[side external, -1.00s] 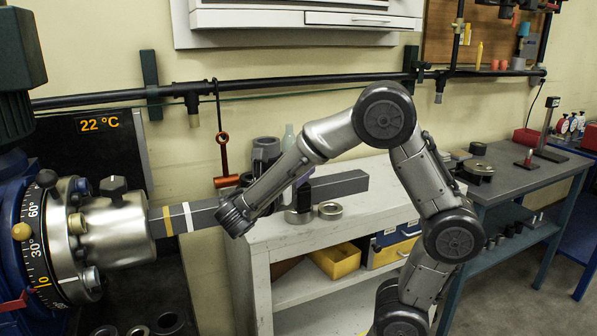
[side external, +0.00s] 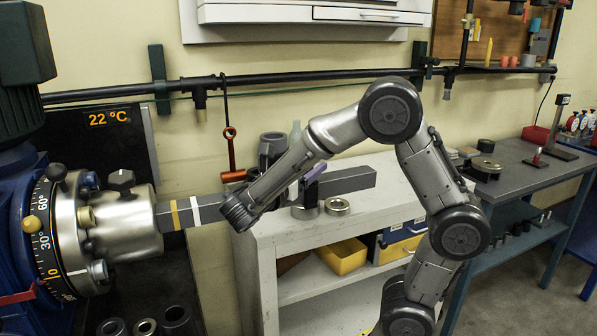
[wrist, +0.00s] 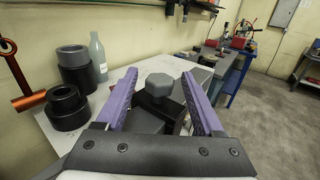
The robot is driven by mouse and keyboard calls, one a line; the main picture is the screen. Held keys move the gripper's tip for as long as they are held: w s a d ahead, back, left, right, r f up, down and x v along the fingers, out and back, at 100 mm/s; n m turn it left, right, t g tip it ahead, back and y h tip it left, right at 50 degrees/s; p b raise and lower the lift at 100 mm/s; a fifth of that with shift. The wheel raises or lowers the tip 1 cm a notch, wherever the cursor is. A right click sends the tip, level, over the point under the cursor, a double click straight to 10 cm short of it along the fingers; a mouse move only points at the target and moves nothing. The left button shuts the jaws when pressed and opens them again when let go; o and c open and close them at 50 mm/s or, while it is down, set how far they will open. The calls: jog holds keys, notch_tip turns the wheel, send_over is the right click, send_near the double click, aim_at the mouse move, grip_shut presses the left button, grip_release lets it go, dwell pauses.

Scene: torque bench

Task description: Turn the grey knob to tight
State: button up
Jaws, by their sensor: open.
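The grey knob (wrist: 158,85), many-sided with a flat top, shows in the wrist view on a dark mount. It appears between the two purple fingers of my gripper (wrist: 159,77). The gripper is open, with a gap on both sides of the knob; I cannot tell how far its tips are from it in depth. In the side view a purple finger of my gripper (side external: 315,172) shows beside a grey bar (side external: 348,180) above the white bench. My arm hides most of the area there, and I cannot make out the knob. No tight mark is readable.
A steel chuck (side external: 125,225) with an angle dial (side external: 45,240) stands at the left. Dark cylinders (wrist: 67,108), a grey bottle (wrist: 97,62) and an orange hanging tool (wrist: 28,102) are left of my gripper. A metal ring (side external: 337,206) lies on the white bench (side external: 285,235).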

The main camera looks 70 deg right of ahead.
jog(key=w+a, duration=0.2)
jog(key=a, duration=1.1)
jog(key=shift+a, duration=0.25)
jog(key=shift+w, duration=0.1)
jog(key=s+d+n+t+y, duration=0.1)
jog(key=s+d+n+t, duration=0.4)
jog(key=t, duration=0.4)
jog(key=shift+n, duration=0.5)
jog(key=shift+s+x, duration=0.2)
jog(key=shift+x, duration=5.9)
jog(key=shift+d, duration=0.1)
grip_shut()
